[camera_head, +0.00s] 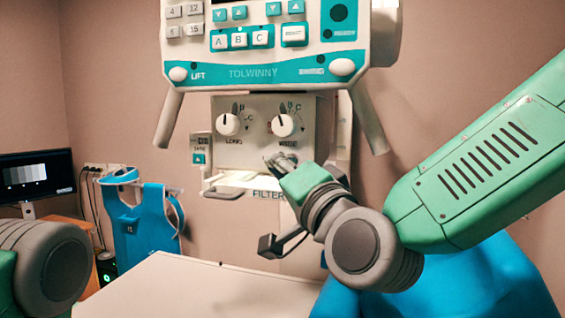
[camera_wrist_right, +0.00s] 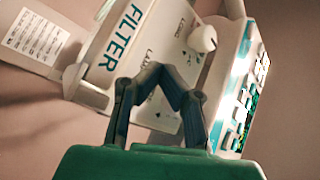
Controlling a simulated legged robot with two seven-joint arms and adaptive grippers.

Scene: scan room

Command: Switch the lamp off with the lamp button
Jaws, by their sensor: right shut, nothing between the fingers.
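The tube head's white front panel (camera_head: 258,107) has two white knobs and small printed labels in the head view. My right gripper (camera_head: 277,162) is at the lower right part of this panel, below the right knob (camera_head: 283,125). Its fingers are shut and empty. In the wrist view the shut fingers (camera_wrist_right: 170,76) reach over the panel's lower part, near small lettering. I cannot make out the lamp button; the fingers may cover it. Whether the tips touch the panel I cannot tell. My left gripper is not in view; only part of that arm shows.
A control console (camera_head: 265,73) with buttons hangs above the panel. A ledge marked FILTER (camera_head: 240,183) juts out below it. A pale table (camera_head: 190,290) lies in front. A monitor (camera_head: 36,176) and a blue apron (camera_head: 143,225) stand at the left.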

